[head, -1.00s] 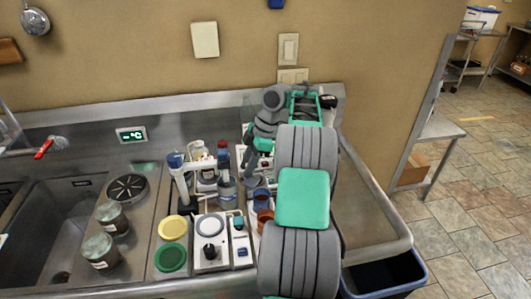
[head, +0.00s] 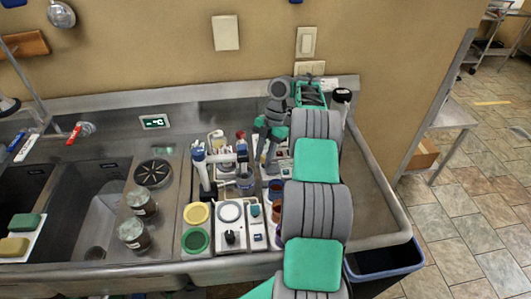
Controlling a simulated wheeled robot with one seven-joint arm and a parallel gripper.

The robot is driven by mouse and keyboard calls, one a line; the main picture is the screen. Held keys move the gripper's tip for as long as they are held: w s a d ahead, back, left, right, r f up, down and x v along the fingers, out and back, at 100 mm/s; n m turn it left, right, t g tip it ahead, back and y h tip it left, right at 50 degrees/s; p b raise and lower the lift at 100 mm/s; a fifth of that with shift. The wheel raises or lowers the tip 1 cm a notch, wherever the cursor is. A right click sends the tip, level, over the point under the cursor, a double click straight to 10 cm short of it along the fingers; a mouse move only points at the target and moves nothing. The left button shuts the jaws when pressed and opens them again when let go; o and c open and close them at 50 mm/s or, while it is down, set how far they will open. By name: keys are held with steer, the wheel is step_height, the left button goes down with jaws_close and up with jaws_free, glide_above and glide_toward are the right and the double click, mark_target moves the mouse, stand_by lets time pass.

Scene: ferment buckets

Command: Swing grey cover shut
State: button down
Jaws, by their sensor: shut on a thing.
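My gripper (head: 266,163) points down among the lab things on the steel counter, at the end of my folded arm. It is small in the head view and partly hidden, and its fingers are closed. A grey-blue rounded thing (head: 244,184) lies just left of its tips. I cannot make out for sure which part is the grey cover or how far it stands open. My arm hides the area right of the gripper.
A white device with a round plate (head: 230,212) and a black knob stands in front. Yellow (head: 197,213) and green (head: 195,240) discs lie left of it. A white-and-blue stand (head: 201,170) is close left of the gripper. Two jars (head: 141,202) stand near the sink (head: 92,215).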

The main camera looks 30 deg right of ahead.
mark_target(264, 157)
stand_by(0.4)
steer(key=c, duration=1.1)
jaws_free()
steer(key=shift+r+p, duration=0.65)
steer(key=shift+r, duration=0.8)
steer(key=shift+s+r, duration=0.1)
steer(key=shift+r, duration=0.2)
steer(key=s+a+r+b, duration=0.1)
steer(key=s+r, duration=0.2)
steer(key=s, duration=0.1)
steer(key=s+a+r+b, duration=0.1)
steer(key=s+a+r, duration=0.1)
steer(key=s+r, duration=0.1)
steer(key=s+a+r+b, duration=0.2)
steer(key=s+r, duration=0.1)
steer(key=s, duration=0.2)
steer(key=shift+s+r, duration=0.25)
steer(key=shift+s, duration=0.15)
